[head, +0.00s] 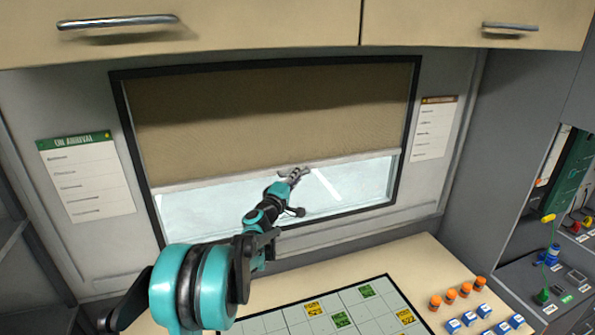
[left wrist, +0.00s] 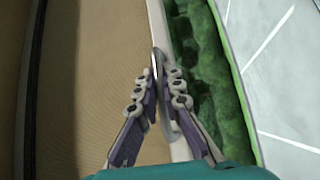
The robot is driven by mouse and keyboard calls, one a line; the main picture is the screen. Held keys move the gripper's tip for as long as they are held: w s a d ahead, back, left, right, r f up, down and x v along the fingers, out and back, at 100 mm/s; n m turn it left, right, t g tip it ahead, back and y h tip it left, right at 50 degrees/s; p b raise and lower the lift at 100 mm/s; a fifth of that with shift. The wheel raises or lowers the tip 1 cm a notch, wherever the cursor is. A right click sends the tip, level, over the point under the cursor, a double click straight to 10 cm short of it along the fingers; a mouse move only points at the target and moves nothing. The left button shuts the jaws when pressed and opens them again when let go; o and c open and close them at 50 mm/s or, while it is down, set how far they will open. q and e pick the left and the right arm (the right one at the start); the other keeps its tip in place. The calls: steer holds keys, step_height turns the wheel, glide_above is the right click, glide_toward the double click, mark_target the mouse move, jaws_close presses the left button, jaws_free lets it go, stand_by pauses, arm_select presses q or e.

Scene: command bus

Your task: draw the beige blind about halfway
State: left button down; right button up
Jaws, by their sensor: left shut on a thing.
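The beige blind (head: 270,105) hangs in the dark-framed window, its pale bottom bar (head: 220,183) roughly two thirds of the way down the frame. Bright glass (head: 350,190) shows below it. My left gripper (head: 297,174) is at the bottom bar, right of its middle. In the left wrist view, the beige cloth (left wrist: 90,70) fills the left side and the pale bar (left wrist: 157,25) runs beside it. My left gripper's fingertips (left wrist: 162,68) are shut at the bar on a thin, partly hidden edge or tab. My right gripper is not in view.
Overhead cabinets (head: 230,20) with metal handles project above the window. Below is a counter with a gridded map board (head: 350,310), orange-capped pieces (head: 450,295) and blue blocks (head: 470,318). Notices flank the window. An equipment rack (head: 565,260) stands at right.

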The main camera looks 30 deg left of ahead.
arm_select(q)
steer(key=shift+f, duration=0.45)
steer(key=c, duration=1.6)
jaws_free()
steer(key=shift+c, duration=0.2)
steer(key=shift+s, duration=0.1)
steer(key=s+f, duration=0.1)
steer(key=s, duration=1)
steer(key=shift+s+d+f, duration=0.2)
steer(key=shift+s+d, duration=0.2)
steer(key=shift+d, duration=0.05)
